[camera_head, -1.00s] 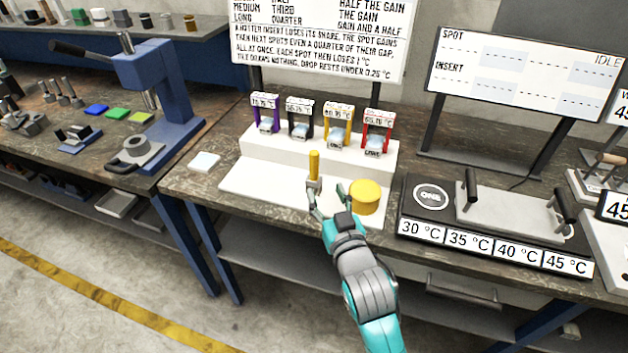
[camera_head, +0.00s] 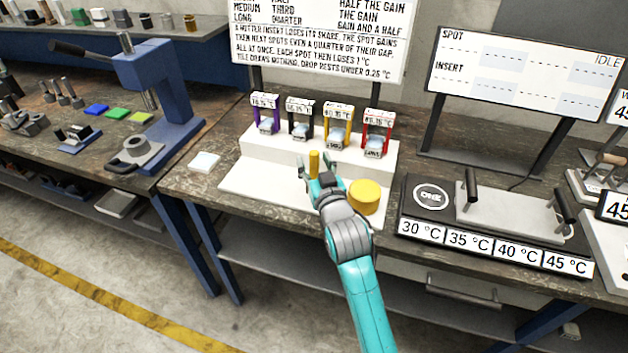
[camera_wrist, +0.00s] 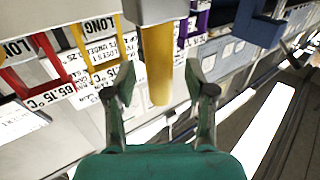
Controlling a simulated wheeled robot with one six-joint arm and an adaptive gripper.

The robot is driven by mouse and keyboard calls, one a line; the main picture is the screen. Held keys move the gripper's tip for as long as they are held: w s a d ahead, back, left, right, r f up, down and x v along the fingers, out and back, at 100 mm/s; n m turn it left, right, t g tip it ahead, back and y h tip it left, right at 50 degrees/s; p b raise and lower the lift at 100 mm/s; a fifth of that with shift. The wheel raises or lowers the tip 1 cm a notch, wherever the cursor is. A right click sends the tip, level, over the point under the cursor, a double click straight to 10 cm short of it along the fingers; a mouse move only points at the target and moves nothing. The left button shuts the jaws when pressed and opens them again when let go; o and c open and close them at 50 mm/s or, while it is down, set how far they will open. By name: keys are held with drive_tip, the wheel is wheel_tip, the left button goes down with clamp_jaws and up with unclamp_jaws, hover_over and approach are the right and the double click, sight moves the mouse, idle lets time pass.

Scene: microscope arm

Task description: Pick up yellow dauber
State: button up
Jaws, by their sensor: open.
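The yellow dauber (camera_head: 314,161) stands upright on the lower white step, its lower part hidden behind my gripper in the head view. In the wrist view the dauber (camera_wrist: 157,62) shows as a yellow rod with a grey block at one end. My gripper (camera_head: 308,173) is open, with one finger on each side of the dauber. In the wrist view the gripper's fingertips (camera_wrist: 160,80) flank the yellow rod, with visible gaps on both sides. The gripper does not hold it.
A yellow cylinder (camera_head: 364,197) stands just right of my gripper. Behind, purple, black, yellow and red frames (camera_head: 376,131) stand on the raised white step (camera_head: 256,147). A pale tile (camera_head: 204,161) lies left. A black-based plate device (camera_head: 510,222) stands right.

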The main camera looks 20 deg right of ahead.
drive_tip(key=shift+w, duration=0.3)
clamp_jaws()
wheel_tip(320, 180, up, 10)
drive_tip(key=shift+r, duration=0.1)
idle(0.5)
